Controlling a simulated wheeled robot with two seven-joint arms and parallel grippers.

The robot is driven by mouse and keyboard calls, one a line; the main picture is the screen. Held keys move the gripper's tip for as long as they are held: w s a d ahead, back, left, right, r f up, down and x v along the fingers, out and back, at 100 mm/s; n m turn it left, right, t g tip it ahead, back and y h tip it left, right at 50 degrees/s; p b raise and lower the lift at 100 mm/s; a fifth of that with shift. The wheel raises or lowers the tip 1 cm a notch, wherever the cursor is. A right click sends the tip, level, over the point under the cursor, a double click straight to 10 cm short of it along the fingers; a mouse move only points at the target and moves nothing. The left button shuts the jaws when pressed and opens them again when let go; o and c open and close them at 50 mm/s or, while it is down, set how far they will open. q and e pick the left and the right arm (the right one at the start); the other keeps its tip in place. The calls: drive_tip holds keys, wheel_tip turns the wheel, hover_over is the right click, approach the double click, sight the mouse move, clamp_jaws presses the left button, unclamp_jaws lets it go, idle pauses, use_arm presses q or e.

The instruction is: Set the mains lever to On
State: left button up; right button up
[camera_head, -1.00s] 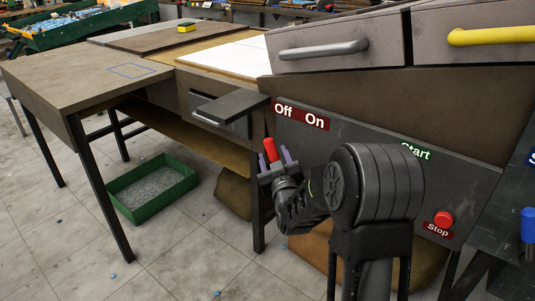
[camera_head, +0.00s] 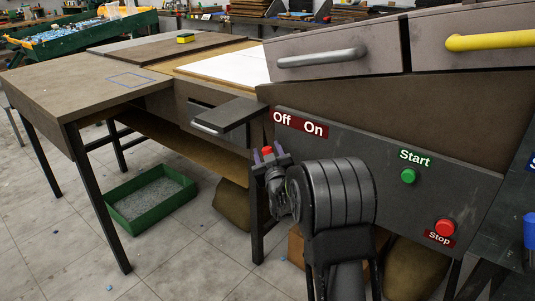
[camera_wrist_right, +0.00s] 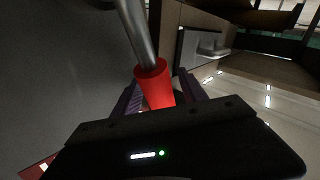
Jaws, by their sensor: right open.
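The mains lever has a red grip (camera_head: 267,151), showing just below and left of the "Off" label (camera_head: 282,117); the "On" label (camera_head: 314,129) is farther right. My right gripper (camera_head: 270,159) is at the lever, with purple-grey fingers on either side of the red grip. In the right wrist view, the red grip (camera_wrist_right: 153,82) on its metal shaft (camera_wrist_right: 136,30) stands between the open fingers (camera_wrist_right: 160,96). I cannot tell whether either finger touches it. My wrist hides the lower part of the lever in the head view. My left gripper is out of view.
The dark panel carries a green Start button (camera_head: 408,176) and a red Stop button (camera_head: 444,228), right of my arm. A drawer (camera_head: 222,118) juts out left of the lever. A green bin (camera_head: 150,222) stands on the floor under the table.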

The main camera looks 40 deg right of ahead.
drive_tip(key=shift+w+d, duration=0.1)
drive_tip(key=shift+w, duration=0.05)
drive_tip(key=shift+c, duration=0.3)
clamp_jaws()
idle(1.1)
